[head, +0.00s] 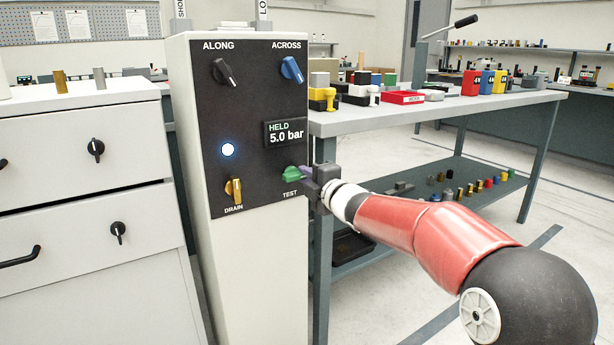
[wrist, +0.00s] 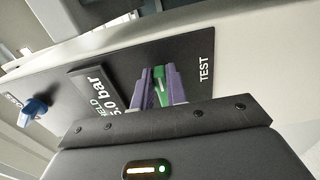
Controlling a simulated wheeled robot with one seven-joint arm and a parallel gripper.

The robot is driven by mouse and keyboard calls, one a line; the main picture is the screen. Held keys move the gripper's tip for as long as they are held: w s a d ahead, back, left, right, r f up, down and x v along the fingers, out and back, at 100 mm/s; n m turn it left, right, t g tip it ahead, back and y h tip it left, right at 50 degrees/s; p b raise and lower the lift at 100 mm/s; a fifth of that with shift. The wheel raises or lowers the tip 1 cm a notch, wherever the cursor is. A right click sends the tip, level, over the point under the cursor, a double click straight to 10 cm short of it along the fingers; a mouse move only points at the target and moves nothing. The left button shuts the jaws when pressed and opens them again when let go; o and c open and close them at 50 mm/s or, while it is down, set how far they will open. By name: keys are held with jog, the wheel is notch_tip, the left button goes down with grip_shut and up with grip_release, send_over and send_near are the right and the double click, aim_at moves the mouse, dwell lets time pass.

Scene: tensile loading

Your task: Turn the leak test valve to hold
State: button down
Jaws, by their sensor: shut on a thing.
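The leak test valve is the green knob (head: 292,173) above the TEST label, low on the right of the black panel (head: 249,108). Its handle lies roughly level in the head view. My gripper (head: 306,172) reaches it from the right. In the wrist view my gripper's purple fingers (wrist: 160,82) are shut on the green knob (wrist: 160,94), one on each side, hiding part of it. The display (head: 286,133) above reads HELD, 5.0 bar.
A black ALONG knob (head: 224,73) and a blue ACROSS knob (head: 291,69) are higher on the panel. A yellow DRAIN knob (head: 234,190) and a lit white lamp (head: 228,150) are at the left. A workbench (head: 440,109) with several parts stands behind my arm.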

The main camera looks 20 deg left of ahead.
jog(key=shift+f, duration=0.15)
jog(key=c, duration=1.4)
grip_release()
jog(key=shift+d, duration=0.15)
jog(key=b+v, duration=0.1)
jog(key=v, duration=0.6)
jog(key=shift+s+d, duration=0.2)
jog(key=shift+s, duration=0.05)
